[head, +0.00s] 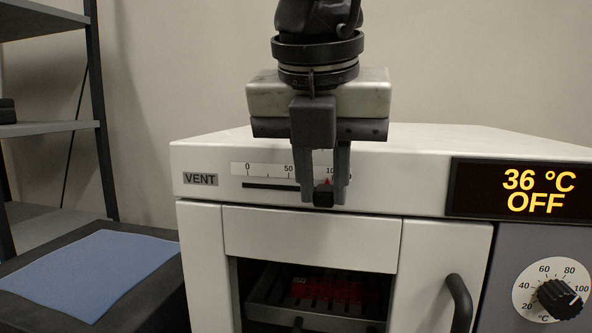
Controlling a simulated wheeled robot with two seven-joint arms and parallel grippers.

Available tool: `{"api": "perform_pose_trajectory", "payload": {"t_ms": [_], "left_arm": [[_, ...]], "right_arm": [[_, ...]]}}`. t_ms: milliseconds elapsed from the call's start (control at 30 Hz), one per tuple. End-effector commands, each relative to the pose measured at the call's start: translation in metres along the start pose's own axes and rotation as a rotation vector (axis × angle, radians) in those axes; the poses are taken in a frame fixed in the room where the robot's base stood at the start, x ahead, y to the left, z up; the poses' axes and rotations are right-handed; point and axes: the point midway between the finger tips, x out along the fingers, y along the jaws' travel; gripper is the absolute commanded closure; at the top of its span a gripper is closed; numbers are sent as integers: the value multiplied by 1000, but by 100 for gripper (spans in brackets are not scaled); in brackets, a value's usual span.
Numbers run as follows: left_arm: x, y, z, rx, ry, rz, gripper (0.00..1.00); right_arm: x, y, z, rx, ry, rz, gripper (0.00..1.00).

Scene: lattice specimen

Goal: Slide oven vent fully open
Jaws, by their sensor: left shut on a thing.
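The oven vent (201,179) is a slot under a white scale (265,169) marked 0, 50 and a partly hidden 100, on the upper front of the white oven. The black slider knob (323,198) with a red pointer (327,182) stands at the right end of the scale, near the 100 mark. My left gripper (325,192) reaches down from above and is shut on the knob, one finger on each side. The fingers hide part of the scale and the slot's right end. My right gripper is not in view.
The display (525,190) reads 36 °C OFF, above a temperature dial (560,298). The oven door has a dark handle (459,303); its window shows a red object (312,290) on a rack. A blue mat (90,272) lies at left, beside a grey shelf (50,128).

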Motion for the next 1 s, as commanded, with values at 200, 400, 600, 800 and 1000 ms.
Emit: {"api": "perform_pose_trajectory", "payload": {"t_ms": [200, 400, 600, 800, 1000], "left_arm": [[-1, -6, 1, 0, -3, -2, 100], [-1, -6, 1, 0, -3, -2, 58], [-1, -5, 0, 0, -2, -1, 55], [-1, -5, 0, 0, -1, -1, 55], [-11, -5, 1, 0, -2, -1, 55]], "right_arm": [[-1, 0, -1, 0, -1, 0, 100], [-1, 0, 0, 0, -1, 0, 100], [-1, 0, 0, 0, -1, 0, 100], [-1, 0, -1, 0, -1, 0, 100], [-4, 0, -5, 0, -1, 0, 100]]}}
